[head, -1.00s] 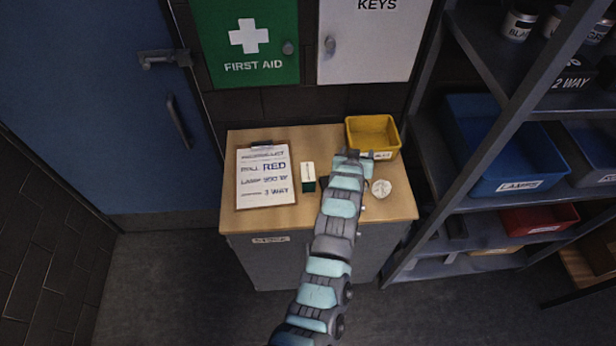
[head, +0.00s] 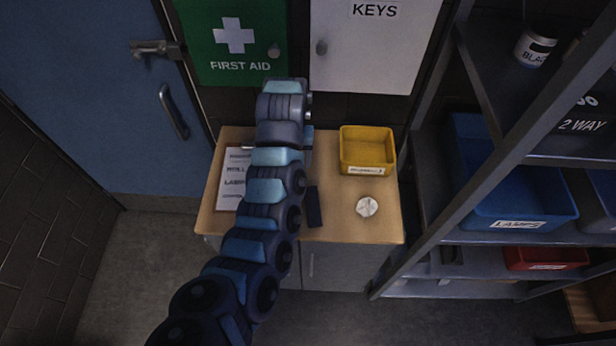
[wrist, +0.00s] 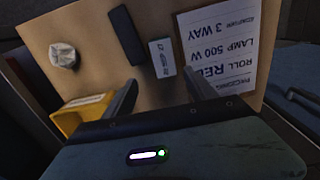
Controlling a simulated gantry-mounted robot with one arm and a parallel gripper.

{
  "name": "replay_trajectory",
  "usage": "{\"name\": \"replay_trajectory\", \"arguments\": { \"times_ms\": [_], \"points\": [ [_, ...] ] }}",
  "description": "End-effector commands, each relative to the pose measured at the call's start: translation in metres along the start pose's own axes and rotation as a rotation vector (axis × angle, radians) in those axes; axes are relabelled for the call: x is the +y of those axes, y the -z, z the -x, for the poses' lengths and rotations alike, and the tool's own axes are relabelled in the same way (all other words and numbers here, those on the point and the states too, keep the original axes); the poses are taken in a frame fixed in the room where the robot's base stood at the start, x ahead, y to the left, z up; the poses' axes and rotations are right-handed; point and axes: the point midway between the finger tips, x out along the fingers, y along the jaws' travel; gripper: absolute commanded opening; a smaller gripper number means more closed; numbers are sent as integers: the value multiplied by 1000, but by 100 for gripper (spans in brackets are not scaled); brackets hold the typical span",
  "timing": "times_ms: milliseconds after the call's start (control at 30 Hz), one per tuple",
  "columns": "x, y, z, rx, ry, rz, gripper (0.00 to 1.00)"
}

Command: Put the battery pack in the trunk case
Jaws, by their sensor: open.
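My gripper (wrist: 166,97) is open and empty in the wrist view, its two fingers apart above the wooden top. A small white box with a dark green end (wrist: 162,58) lies ahead of the fingers, roughly in line with the gap; my arm hides it in the head view. A flat black slab (wrist: 127,34) lies beside it, also showing right of my arm in the head view (head: 314,207). I cannot tell which of these is the battery pack. I cannot make out a trunk case in either view.
A yellow bin (head: 367,165) stands at the cabinet top's back right, with a round whitish object (head: 366,207) in front. A clipboard sheet (head: 233,178) lies at the left, partly behind my arm. Shelves with blue bins (head: 515,200) stand right; wall cabinets are behind.

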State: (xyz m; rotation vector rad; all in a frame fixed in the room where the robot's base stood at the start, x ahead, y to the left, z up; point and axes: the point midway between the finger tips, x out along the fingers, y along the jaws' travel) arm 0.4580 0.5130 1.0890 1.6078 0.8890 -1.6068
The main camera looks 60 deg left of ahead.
Motion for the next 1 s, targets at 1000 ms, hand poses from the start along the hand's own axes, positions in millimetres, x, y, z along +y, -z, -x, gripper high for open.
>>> {"name": "replay_trajectory", "arguments": {
  "times_ms": [1000],
  "points": [
    [-5, -5, -102, 1, 3, -1, 65]
  ]
}}
